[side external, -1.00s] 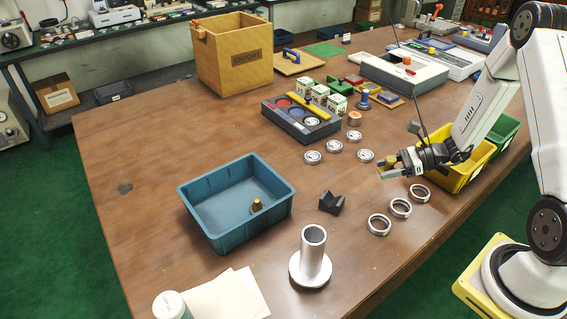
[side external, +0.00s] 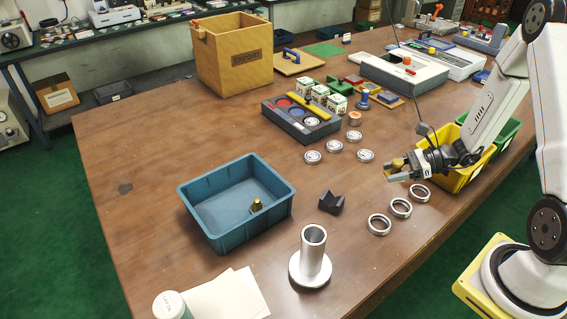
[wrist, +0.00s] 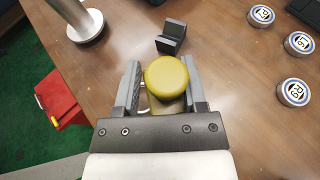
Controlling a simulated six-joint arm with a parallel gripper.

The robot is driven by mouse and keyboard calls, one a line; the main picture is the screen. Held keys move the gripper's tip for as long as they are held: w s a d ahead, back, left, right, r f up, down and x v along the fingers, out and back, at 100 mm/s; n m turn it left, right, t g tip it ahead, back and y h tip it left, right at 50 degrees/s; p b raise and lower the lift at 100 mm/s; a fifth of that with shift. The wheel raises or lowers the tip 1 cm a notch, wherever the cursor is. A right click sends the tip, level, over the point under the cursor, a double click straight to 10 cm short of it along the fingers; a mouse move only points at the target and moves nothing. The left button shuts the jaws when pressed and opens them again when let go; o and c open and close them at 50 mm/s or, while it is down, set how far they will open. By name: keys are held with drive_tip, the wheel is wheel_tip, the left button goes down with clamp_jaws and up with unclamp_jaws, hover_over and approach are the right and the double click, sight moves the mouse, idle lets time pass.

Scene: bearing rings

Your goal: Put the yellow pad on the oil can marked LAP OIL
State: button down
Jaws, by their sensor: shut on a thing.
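My gripper (side external: 397,173) is above the near right part of the table, in front of the yellow bin. It is shut on a round yellow piece, which I take for the yellow pad (wrist: 167,77). In the wrist view its domed top faces the camera between the two grey fingers. In the side view the yellow piece (side external: 397,162) shows small at the fingertips. I cannot read LAP OIL on anything. A pale cylindrical container with a green side (side external: 172,304) is cut off at the bottom edge, its lettering unreadable.
A teal bin (side external: 215,235) holds a small dark and yellow piece. A grey flanged post (side external: 312,258), a black V-block (side external: 331,202) and metal rings (side external: 400,208) lie near the gripper. White-topped discs (side external: 335,147) lie behind. The table's left part is clear.

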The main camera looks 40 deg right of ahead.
drive_tip(key=shift+a, duration=0.1)
drive_tip(key=w+a+r+n+g+y, duration=0.1)
drive_tip(key=w+a+r, duration=0.1)
drive_tip(key=a, duration=0.6)
drive_tip(key=w+a+r+n+g, duration=0.1)
drive_tip(key=w+a+r, duration=0.15)
drive_tip(key=a, duration=0.65)
drive_tip(key=w+a+r+n+g+y, duration=0.1)
drive_tip(key=w+a, duration=0.1)
drive_tip(key=a, duration=0.6)
drive_tip(key=s+a+r+n+g, duration=0.1)
drive_tip(key=s+a, duration=0.3)
drive_tip(key=a, duration=0.4)
drive_tip(key=s+a+r+n, duration=0.1)
drive_tip(key=s+a+r, duration=0.2)
drive_tip(key=a, duration=0.5)
drive_tip(key=s+a+r+n+g+y, duration=0.1)
drive_tip(key=s+a+r, duration=0.1)
drive_tip(key=s+a, duration=0.4)
drive_tip(key=shift+a+n+g, duration=0.3)
drive_tip(key=shift+a, duration=0.65)
